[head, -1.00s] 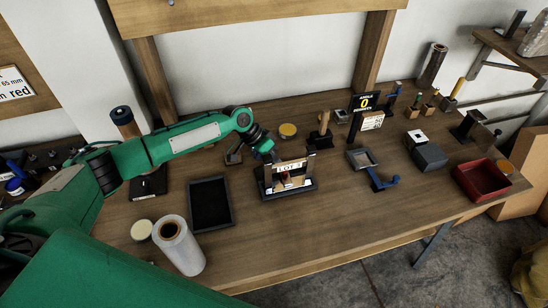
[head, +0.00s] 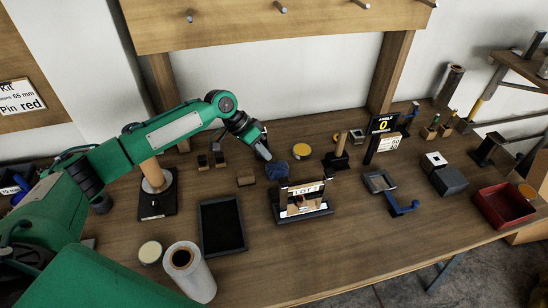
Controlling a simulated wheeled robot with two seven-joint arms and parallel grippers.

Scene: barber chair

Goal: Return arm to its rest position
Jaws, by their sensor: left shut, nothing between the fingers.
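My left arm (head: 175,130) is green and reaches in from the left over the bench. My left gripper (head: 263,152) is shut and empty, and appears above the bench behind the LOT stand (head: 305,208). A crumpled-looking dark blue item (head: 278,170) lies just below the gripper in the picture. My right gripper is not in view.
A post on a black base (head: 157,205) stands partly behind my arm. A black tray (head: 222,226) and a clear roll (head: 190,272) are at the front left. An angle display (head: 383,125), a blue crank (head: 402,208) and a red bin (head: 505,205) are to the right.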

